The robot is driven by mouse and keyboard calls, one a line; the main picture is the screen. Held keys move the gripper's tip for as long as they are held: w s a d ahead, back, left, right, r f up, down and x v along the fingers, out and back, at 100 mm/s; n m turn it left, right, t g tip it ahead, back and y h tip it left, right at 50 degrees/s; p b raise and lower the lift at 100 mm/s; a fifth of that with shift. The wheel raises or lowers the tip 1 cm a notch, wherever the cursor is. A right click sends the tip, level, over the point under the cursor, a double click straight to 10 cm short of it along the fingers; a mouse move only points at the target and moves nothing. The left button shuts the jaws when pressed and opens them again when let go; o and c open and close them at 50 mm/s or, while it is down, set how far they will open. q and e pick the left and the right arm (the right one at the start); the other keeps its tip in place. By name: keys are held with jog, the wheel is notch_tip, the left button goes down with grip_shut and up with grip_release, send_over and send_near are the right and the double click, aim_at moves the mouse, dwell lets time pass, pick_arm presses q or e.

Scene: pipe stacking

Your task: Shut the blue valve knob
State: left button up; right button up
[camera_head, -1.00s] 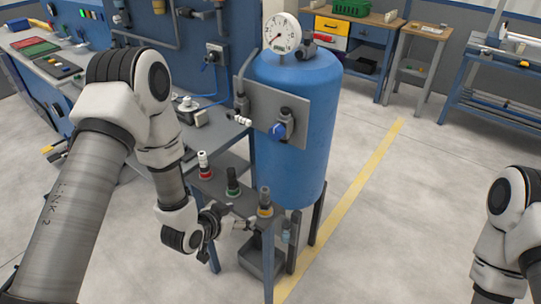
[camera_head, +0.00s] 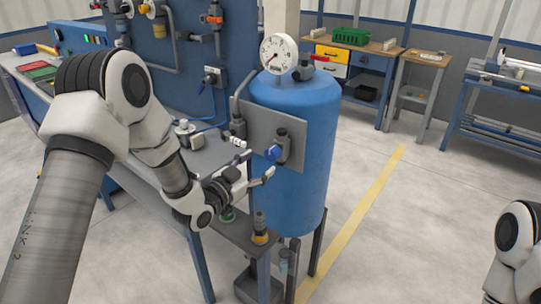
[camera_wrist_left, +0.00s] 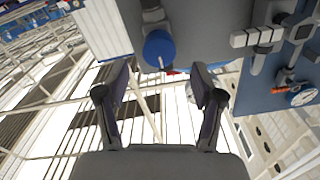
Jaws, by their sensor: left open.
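The blue valve knob (camera_head: 273,154) sticks out from a grey plate (camera_head: 262,124) on the front of the blue tank (camera_head: 316,108). It also shows in the left wrist view (camera_wrist_left: 158,48), top centre, on a grey fitting. My left gripper (camera_head: 257,170) is open and empty, just left of and below the knob in the head view. In the left wrist view its two fingers (camera_wrist_left: 160,78) are spread, with the knob between and just beyond their tips, apart from it. Of my right arm only links show at the right edge; its gripper is out of view.
A white segmented handle (camera_head: 236,142) is on the plate left of the knob. A dial gauge (camera_head: 279,54) tops the tank. Below my left gripper, the bench holds a yellow-ringed fitting (camera_head: 260,230). Open floor lies right of the tank.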

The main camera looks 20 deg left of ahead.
aim_at(269, 157)
pick_arm(q)
jog(key=x, duration=0.5)
jog(key=shift+w+d+f+p, duration=0.1)
jog(key=shift+w+f+p, duration=0.15)
jog(key=shift+p, duration=0.05)
jog(key=shift+s+r, duration=0.1)
jog(key=shift+s, duration=0.05)
jog(key=c, duration=1.1)
jog(key=shift+c, duration=0.2)
